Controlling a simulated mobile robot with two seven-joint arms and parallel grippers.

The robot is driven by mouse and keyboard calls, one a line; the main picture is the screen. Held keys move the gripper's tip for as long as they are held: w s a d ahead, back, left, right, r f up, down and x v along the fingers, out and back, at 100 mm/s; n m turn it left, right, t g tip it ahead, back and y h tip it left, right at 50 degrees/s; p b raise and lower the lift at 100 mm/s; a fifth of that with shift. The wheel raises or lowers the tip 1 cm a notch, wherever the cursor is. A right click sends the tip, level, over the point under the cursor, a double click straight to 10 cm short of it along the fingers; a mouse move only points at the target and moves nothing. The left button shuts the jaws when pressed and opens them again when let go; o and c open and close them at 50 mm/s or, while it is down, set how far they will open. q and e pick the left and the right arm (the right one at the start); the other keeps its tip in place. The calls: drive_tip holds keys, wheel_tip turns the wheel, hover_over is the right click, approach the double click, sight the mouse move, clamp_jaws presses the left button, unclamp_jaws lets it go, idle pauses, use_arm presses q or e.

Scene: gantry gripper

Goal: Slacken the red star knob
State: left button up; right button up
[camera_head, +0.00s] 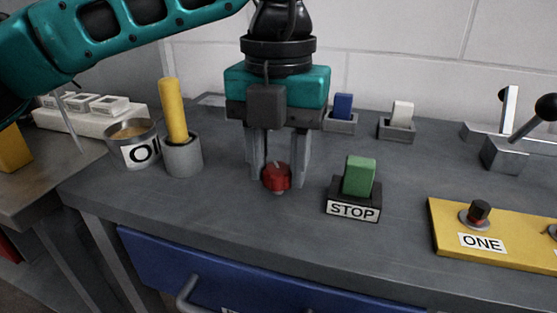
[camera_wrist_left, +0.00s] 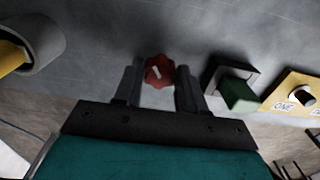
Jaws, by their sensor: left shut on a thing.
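The red star knob (camera_head: 276,177) stands on the grey bench top, left of the green STOP rocker. It has a pale mark on its top. My left gripper (camera_head: 279,172) points down over it, and its two fingers close on the knob from either side. In the left wrist view the knob (camera_wrist_left: 158,71) sits between the fingertips of the left gripper (camera_wrist_left: 160,78). My right gripper is in neither view.
A green rocker (camera_head: 359,176) with a STOP label stands just right of the knob. A yellow rod (camera_head: 173,110) in a grey holder and a tin (camera_head: 131,143) stand left. A yellow panel (camera_head: 480,260) lies at right. The bench in front of the knob is clear.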

use_arm(q)
drive_tip(key=shift+n, duration=0.9)
drive_tip(key=n+b, duration=0.1)
drive_tip(key=n, duration=0.2)
drive_tip(key=shift+n, duration=0.4)
drive_tip(key=n, duration=0.5)
drive_tip(key=shift+n, duration=0.3)
drive_tip(key=o, duration=1)
drive_tip(key=shift+o, duration=0.2)
drive_tip(key=shift+r, duration=0.1)
